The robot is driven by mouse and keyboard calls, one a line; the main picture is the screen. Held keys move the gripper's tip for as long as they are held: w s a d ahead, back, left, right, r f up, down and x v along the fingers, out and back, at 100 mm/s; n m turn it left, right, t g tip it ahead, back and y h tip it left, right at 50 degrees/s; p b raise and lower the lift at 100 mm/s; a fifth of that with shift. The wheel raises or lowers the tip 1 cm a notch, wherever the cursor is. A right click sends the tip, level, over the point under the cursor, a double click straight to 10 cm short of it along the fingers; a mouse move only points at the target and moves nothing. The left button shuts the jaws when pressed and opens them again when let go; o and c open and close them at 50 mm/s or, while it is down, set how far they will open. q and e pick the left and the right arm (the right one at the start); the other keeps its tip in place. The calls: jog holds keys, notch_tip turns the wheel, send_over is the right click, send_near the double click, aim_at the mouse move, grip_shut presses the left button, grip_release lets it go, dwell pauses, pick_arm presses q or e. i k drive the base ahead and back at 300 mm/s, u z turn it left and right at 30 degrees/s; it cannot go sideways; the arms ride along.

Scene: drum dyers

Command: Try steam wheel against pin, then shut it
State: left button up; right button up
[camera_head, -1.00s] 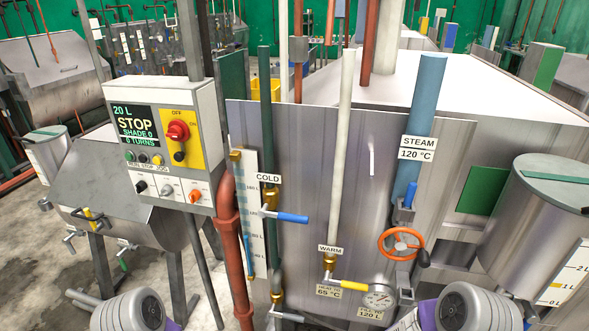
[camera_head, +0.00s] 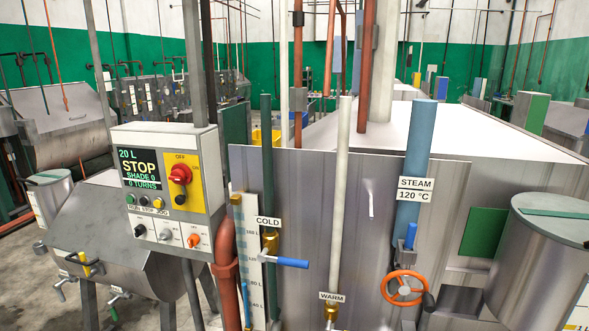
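The steam wheel (camera_head: 404,274) is an orange handwheel with a dark knob at its lower right. It sits low on the blue steam pipe (camera_head: 415,165), under the plate (camera_head: 414,190) reading STEAM 120 °C. A small blue piece (camera_head: 410,236) stands upright just above the wheel; I cannot tell whether it is the pin. Neither of my grippers shows in the head view, so nothing of mine is seen at the wheel.
A control box (camera_head: 160,190) with a STOP display stands at left. The cold valve (camera_head: 290,262) has a blue lever sticking out to the right. A metal drum (camera_head: 535,265) stands close to the wheel's right. A red pipe (camera_head: 225,270) rises at centre left.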

aim_at(428, 300)
jog(key=k, duration=1.2)
jog(key=z, duration=0.7)
jog(key=i, duration=1.65)
jog(key=u, duration=0.25)
